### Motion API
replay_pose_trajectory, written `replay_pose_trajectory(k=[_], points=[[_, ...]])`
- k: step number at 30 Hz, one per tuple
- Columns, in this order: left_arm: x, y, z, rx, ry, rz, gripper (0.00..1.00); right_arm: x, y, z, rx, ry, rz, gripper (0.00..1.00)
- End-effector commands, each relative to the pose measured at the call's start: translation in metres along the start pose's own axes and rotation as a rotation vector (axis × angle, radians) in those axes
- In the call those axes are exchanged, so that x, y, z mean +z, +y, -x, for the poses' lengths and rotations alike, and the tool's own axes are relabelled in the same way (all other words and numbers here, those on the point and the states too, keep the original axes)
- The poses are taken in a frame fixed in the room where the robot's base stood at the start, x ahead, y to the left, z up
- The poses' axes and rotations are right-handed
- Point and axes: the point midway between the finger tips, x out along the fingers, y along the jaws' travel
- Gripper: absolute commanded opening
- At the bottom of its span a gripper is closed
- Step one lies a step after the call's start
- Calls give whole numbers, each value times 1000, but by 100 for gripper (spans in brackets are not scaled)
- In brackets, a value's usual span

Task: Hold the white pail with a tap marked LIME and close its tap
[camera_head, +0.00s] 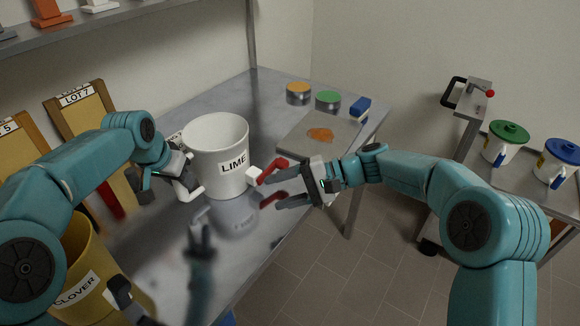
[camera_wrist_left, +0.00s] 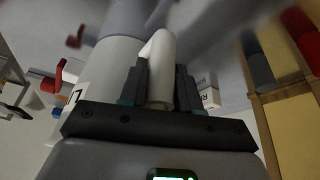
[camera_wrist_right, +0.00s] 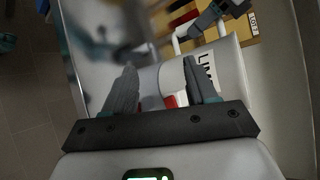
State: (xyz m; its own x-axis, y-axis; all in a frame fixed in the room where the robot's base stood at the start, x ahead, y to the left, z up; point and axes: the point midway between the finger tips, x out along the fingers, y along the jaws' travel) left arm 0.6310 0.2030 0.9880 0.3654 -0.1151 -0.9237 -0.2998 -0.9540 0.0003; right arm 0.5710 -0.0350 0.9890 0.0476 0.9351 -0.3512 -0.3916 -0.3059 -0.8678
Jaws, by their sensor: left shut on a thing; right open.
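The white pail marked LIME (camera_head: 215,145) is upright at the bench's near side. Its white tap (camera_head: 253,174) points right and carries a red lever (camera_head: 272,169). My left gripper (camera_head: 190,185) is shut on the pail's white handle, which shows between the fingers in the left wrist view (camera_wrist_left: 159,70). My right gripper (camera_head: 272,191) is open beside the tap, with its fingers toward the pail. In the right wrist view, the red lever (camera_wrist_right: 173,101) shows partly between the fingers. I cannot tell whether a finger touches it.
A yellow CLOVER pail (camera_head: 85,265) stands at the near left. Boards with LOT labels (camera_head: 85,105) lean on the wall. Lidded pails (camera_head: 505,145) stand on a cart at right.

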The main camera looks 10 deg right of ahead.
Motion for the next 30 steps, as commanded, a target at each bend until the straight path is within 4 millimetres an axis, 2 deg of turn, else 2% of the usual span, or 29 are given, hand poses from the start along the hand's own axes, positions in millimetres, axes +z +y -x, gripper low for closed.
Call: replay_pose_trajectory(k=[3, 9, 12, 16, 20, 30], points=[[0, 0, 0, 0, -1, 0, 0, -16, 10, 20, -245, 41, -335, 57], [0, 0, 0, 0, -1, 0, 0, -50, 35, 62, -587, 129, -791, 57], [0, 0, 0, 0, -1, 0, 0, -62, 49, 78, -697, 164, -933, 57], [0, 0, 0, 0, -1, 0, 0, -70, 59, 88, -771, 188, -1027, 57], [0, 0, 0, 0, -1, 0, 0, -77, 56, 82, -787, 192, -1047, 57], [0, 0, 0, 0, 0, 0, 0, -111, 21, 31, -784, 190, -1041, 57]])
